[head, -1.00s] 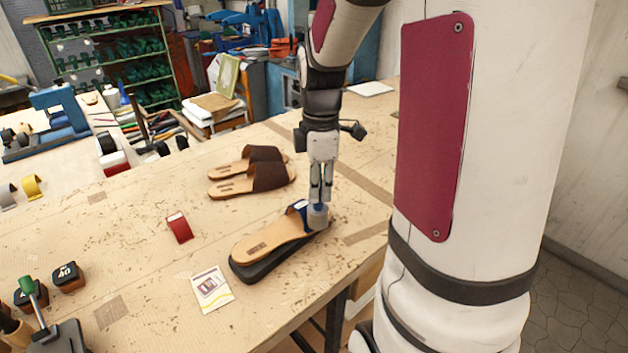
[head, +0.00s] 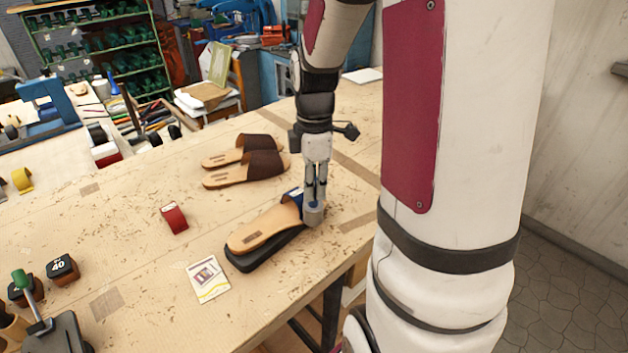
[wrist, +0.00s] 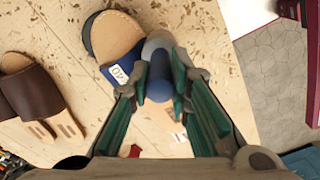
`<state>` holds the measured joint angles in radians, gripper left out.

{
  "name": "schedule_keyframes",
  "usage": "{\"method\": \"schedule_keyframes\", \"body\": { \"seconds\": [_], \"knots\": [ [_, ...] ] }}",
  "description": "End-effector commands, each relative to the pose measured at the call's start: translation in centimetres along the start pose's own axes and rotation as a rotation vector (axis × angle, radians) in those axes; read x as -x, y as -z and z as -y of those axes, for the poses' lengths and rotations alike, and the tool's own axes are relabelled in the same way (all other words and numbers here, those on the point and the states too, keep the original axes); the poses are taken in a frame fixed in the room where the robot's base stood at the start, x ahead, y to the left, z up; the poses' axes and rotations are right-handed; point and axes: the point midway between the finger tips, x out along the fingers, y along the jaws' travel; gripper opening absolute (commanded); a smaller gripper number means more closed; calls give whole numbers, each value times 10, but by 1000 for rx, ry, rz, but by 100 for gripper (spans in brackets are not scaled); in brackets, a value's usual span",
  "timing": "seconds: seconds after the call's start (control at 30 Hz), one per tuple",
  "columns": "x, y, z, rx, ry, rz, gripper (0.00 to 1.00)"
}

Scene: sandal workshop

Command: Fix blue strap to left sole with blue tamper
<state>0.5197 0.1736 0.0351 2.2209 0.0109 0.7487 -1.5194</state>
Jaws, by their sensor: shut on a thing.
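My gripper (head: 315,194) is shut on the blue tamper, whose blue handle (wrist: 160,80) stands upright between the fingers. The tamper's grey head (head: 313,216) is at the near right side of the sole, beside the blue strap. Contact with the strap cannot be told. The tan left sole (head: 262,229) lies on a black form (head: 262,258) on the bench. The blue strap (head: 295,194) crosses its right end, partly hidden by my gripper; in the wrist view the strap (wrist: 107,72) carries a white label reading 40.
Two brown-strapped sandals (head: 245,165) lie behind on the bench (head: 130,230). A black block marked 40 (head: 62,268) and a green-handled tool (head: 32,300) stand at front left. The bench edge is close on the right.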

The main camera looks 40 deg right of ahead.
Motion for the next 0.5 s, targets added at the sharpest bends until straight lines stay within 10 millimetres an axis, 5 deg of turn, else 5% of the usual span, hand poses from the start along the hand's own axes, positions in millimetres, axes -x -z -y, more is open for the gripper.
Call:
{"method": "schedule_keyframes", "body": {
  "seconds": [0.2,0.5],
  "knots": [
    [30,-2,3,1,-2,0,0],
    [28,0,0,0,0,0,0]
  ]
}}
